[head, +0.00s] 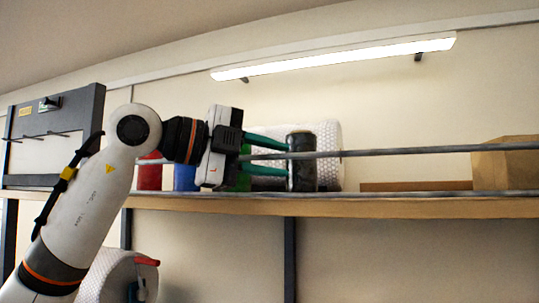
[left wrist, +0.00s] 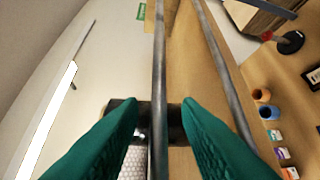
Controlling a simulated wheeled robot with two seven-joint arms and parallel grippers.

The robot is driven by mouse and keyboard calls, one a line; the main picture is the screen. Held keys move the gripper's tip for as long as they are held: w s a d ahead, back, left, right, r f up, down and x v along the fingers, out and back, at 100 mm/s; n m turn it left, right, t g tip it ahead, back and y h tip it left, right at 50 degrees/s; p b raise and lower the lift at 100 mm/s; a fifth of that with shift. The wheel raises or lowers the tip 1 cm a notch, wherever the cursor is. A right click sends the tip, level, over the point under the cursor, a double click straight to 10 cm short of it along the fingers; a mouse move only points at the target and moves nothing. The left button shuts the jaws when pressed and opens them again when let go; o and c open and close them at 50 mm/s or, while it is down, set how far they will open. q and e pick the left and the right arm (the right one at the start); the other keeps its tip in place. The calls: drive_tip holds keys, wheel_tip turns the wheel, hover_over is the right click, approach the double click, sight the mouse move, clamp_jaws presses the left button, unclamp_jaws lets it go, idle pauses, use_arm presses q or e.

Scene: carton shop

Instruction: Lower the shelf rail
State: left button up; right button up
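The shelf rail (head: 420,151) is a thin grey bar running level along the shelf front, above the shelf edge. My left gripper (head: 288,158) has green fingers and is open, one finger above the rail and one below. In the left wrist view the rail (left wrist: 159,60) passes between the parted fingertips (left wrist: 160,108), with gaps on both sides. A dark upright cylinder (head: 303,173) stands at the fingertips, behind the rail; it also shows in the left wrist view (left wrist: 174,122). I cannot tell whether the fingers touch it. My right gripper is not in view.
The wooden shelf (head: 400,207) has a second grey bar (left wrist: 218,62) along its edge. Bubble wrap (head: 329,140), a red item (head: 150,172), a blue item (head: 185,177) and a cardboard box (head: 505,165) stand on it. A dark frame (head: 95,130) hangs left. Space before the shelf at right is clear.

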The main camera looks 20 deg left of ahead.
use_arm(q)
drive_tip(key=shift+c, duration=0.4)
clamp_jaws()
drive_tip(key=shift+s+f+b, duration=0.15)
drive_tip(key=shift+f+b, duration=0.05)
drive_tip(key=shift+b, duration=0.4)
drive_tip(key=s+f+m+g+h+b, duration=0.2)
drive_tip(key=m+h+b, duration=0.5)
drive_tip(key=m, duration=0.4)
drive_tip(key=s+f+m+g+h+b, duration=0.3)
drive_tip(key=m+g+h+b, duration=0.2)
drive_tip(key=m, duration=0.7)
drive_tip(key=shift+s+a+f+h+b, duration=0.15)
drive_tip(key=shift+s+f+h+b, duration=0.15)
drive_tip(key=shift+h+b, duration=1.25)
drive_tip(key=shift+f+m+g+y+b, duration=0.1)
drive_tip(key=shift+m+g+y+b, duration=0.3)
drive_tip(key=shift+m, duration=0.1)
